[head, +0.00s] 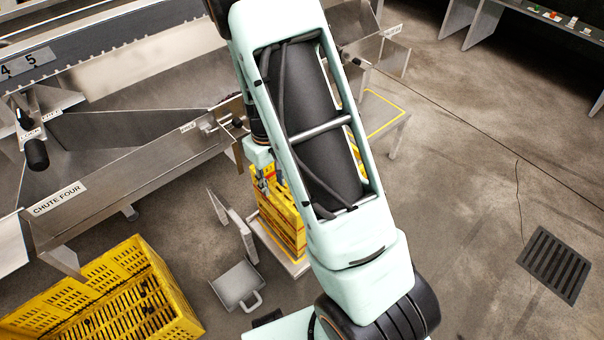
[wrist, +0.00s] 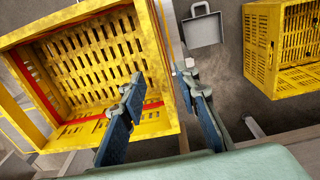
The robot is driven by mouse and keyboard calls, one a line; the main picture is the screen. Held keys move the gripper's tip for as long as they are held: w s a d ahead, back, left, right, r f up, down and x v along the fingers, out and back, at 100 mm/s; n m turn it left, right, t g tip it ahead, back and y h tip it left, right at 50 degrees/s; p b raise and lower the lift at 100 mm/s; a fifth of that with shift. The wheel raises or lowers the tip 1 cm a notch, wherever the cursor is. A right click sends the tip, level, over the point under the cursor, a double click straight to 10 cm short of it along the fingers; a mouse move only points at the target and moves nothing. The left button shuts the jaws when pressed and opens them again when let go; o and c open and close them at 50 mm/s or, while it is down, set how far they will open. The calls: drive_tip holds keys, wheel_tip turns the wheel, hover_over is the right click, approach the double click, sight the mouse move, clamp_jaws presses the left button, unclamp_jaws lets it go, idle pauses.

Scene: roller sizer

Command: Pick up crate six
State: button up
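A yellow slatted crate (head: 281,222) stands below my arm in the head view, with red on its upper part and part of it hidden by the arm. No number on it can be read. In the wrist view a yellow crate (wrist: 158,50) with a red band fills the left side, its open top facing the camera and its inside looking empty. My gripper (wrist: 163,84) is open at its right wall, one finger over the crate's inside and the other on the outer side. I cannot tell whether either finger touches it. In the head view my gripper (head: 265,180) is partly hidden.
Another yellow crate (head: 150,290) with dark items stands near the chute marked four (head: 60,198). A grey scoop-like pan (head: 238,286) lies between the crates. Steel chutes edge the left side. A floor drain (head: 555,264) lies at right, where the floor is mostly clear.

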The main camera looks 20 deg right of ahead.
sight(275, 201)
drive_tip(key=f+b, duration=0.1)
drive_tip(key=f, duration=0.5)
drive_tip(key=shift+s, duration=0.2)
drive_tip(key=f, duration=0.2)
drive_tip(key=f+b, duration=0.2)
drive_tip(key=f, duration=0.1)
drive_tip(key=shift+w+f, duration=0.25)
drive_tip(key=shift+f, duration=0.1)
clamp_jaws()
drive_tip(key=shift+r, duration=0.1)
